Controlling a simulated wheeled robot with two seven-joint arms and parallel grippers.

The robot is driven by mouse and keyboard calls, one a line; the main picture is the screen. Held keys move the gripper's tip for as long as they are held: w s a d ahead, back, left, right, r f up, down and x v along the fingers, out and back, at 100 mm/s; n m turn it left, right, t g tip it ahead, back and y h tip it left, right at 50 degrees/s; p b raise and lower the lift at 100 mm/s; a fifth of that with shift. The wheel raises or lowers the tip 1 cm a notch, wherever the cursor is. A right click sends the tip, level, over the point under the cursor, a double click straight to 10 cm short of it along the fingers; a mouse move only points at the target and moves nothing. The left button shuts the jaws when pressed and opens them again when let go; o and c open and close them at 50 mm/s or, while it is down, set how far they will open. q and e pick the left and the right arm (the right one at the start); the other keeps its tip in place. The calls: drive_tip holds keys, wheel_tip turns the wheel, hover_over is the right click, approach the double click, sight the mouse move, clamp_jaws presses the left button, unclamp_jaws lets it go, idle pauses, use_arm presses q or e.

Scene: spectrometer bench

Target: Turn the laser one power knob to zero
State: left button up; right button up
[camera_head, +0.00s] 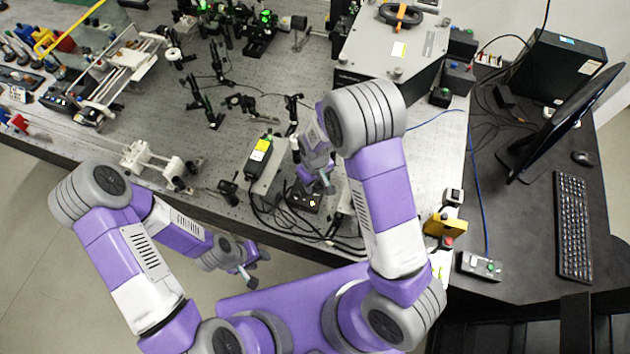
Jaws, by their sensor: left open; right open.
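A small black control box (303,198) with a pale, lit-looking spot on top stands near the front edge of the optical table, cables around it. The power knob itself is too small to tell apart, and I see no readable "laser one" label. A grey laser-like box (259,163) with a yellow label lies just left of it. My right gripper (325,181) is open, pointing down, over or just beside the black box; I cannot tell whether it touches. My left gripper (250,279) is open and empty, in front of the table edge over the floor.
Loose black cables (290,222) run along the front edge. Several optics mounts (210,110) stand behind. A large grey housing (420,50) stands at the back right. A side desk holds a monitor (575,120), a keyboard (573,226) and a button box (482,265).

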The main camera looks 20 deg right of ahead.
drive_tip(key=shift+s, duration=0.1)
clamp_jaws()
drive_tip(key=shift+n, duration=0.3)
drive_tip(key=n+b, duration=0.2)
drive_tip(key=n, duration=0.1)
drive_tip(key=shift+f, duration=0.1)
drive_tip(key=shift+n+b, duration=0.5)
drive_tip(key=shift+n, duration=1.3)
